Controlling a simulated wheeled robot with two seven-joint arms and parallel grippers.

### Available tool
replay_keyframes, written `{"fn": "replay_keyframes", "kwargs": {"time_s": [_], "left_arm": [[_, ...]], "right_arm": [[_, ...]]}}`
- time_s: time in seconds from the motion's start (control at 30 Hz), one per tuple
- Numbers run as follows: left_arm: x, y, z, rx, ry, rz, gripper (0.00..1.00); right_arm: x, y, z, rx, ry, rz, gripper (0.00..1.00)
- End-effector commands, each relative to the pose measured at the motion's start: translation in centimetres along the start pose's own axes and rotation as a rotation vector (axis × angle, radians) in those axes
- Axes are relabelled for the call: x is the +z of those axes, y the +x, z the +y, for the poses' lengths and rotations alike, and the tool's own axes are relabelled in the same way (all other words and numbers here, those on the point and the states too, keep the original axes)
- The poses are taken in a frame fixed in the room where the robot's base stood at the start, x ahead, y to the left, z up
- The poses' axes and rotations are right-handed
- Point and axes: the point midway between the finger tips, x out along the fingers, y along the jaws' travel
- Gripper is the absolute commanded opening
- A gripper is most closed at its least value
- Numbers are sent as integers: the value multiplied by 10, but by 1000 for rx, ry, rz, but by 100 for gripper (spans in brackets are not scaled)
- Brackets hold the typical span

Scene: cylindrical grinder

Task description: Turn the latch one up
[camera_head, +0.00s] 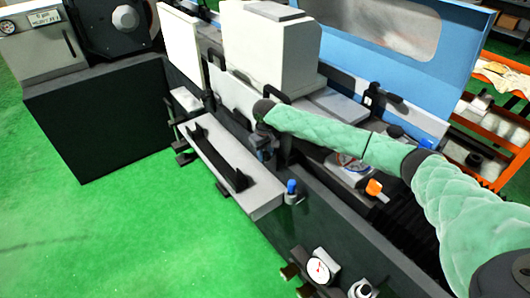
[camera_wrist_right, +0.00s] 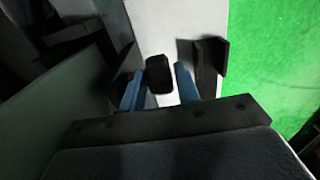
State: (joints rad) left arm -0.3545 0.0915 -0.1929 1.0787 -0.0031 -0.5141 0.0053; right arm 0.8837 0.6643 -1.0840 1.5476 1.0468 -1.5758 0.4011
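The cylindrical grinder (camera_head: 215,150) fills the middle of the head view. In the right wrist view, the two blue fingers (camera_wrist_right: 160,88) stand apart on either side of a black knob-like part (camera_wrist_right: 159,74), probably the latch. Slim gaps seem to show beside it, so the gripper does not look shut on it. Which latch this is cannot be told. My left gripper is in neither view.
A blue knob (camera_head: 291,187), an orange knob (camera_head: 374,188) and a gauge (camera_head: 318,270) are nearby. An orange shelf rack (camera_head: 495,175) stands at right. Green floor (camera_head: 150,235) is clear at lower left.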

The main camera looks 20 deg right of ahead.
Motion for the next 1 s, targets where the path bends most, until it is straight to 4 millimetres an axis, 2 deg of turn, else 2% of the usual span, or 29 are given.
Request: {"fn": "replay_keyframes", "kwargs": {"time_s": [0.2, 0.37, 0.4, 0.73, 1.0], "left_arm": [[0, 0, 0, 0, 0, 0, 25], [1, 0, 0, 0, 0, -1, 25], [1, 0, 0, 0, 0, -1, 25], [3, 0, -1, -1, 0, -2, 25], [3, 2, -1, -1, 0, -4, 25]], "right_arm": [[0, 0, 0, 0, 0, 0, 32], [0, 0, 0, 0, 0, 0, 2], [0, 0, 0, 0, 0, 0, 0], [2, 1, -1, -2, 0, 50, 0], [6, 3, -1, -2, 1, 224, 0]]}}
